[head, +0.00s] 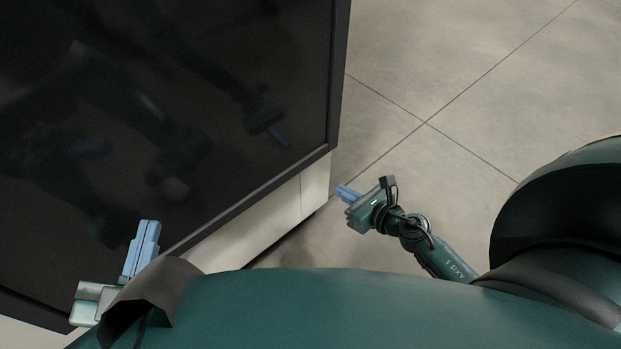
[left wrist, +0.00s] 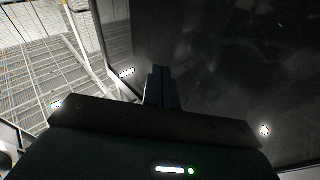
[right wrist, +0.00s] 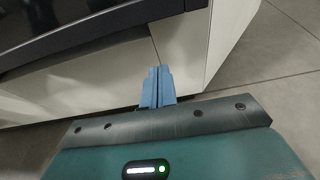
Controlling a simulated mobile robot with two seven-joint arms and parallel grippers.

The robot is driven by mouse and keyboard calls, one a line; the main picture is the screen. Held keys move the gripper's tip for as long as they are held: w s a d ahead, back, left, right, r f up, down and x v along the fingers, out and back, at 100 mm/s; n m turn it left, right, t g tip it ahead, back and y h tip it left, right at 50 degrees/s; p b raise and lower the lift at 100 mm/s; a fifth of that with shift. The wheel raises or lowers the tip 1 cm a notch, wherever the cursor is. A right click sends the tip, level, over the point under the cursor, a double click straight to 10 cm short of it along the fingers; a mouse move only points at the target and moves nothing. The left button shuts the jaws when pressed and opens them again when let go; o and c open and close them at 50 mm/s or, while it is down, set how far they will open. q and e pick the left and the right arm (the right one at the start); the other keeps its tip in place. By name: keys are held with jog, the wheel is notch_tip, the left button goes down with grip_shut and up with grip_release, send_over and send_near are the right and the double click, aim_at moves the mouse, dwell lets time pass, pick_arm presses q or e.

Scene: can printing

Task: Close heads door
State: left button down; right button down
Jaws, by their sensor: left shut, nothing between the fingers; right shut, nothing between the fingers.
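A large dark glossy panel with a black frame, which looks like the heads door (head: 190,90), fills the left of the head view. It also fills the right of the left wrist view (left wrist: 230,70). I cannot tell from these frames whether it is fully closed. My left gripper (head: 148,228) is shut and empty, in front of the panel's lower part; its blue fingers show in the left wrist view (left wrist: 162,75). Whether they touch the panel is unclear. My right gripper (head: 342,192) is shut and empty, beside the panel's lower right corner, with its fingers (right wrist: 157,72) pointing at the machine's pale base.
The pale cabinet base (head: 245,225) stands under the dark panel. Grey tiled floor (head: 470,70) is open to the right. In the left wrist view, a lit grid-like structure (left wrist: 65,60) shows left of the panel's edge.

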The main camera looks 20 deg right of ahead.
jog(key=b+x, duration=0.1)
jog(key=x, duration=0.6)
jog(key=b+x, duration=0.1)
jog(key=x, duration=0.2)
jog(key=shift+w+a+f+b, duration=0.1)
jog(key=shift+w+f+b, duration=0.2)
jog(key=shift+f, duration=0.1)
pick_arm(q)
jog(key=p, duration=0.3)
jog(key=shift+f, duration=0.25)
pick_arm(e)
jog(key=r, duration=0.4)
jog(key=shift+s+r, duration=0.15)
jog(key=shift+s, duration=0.1)
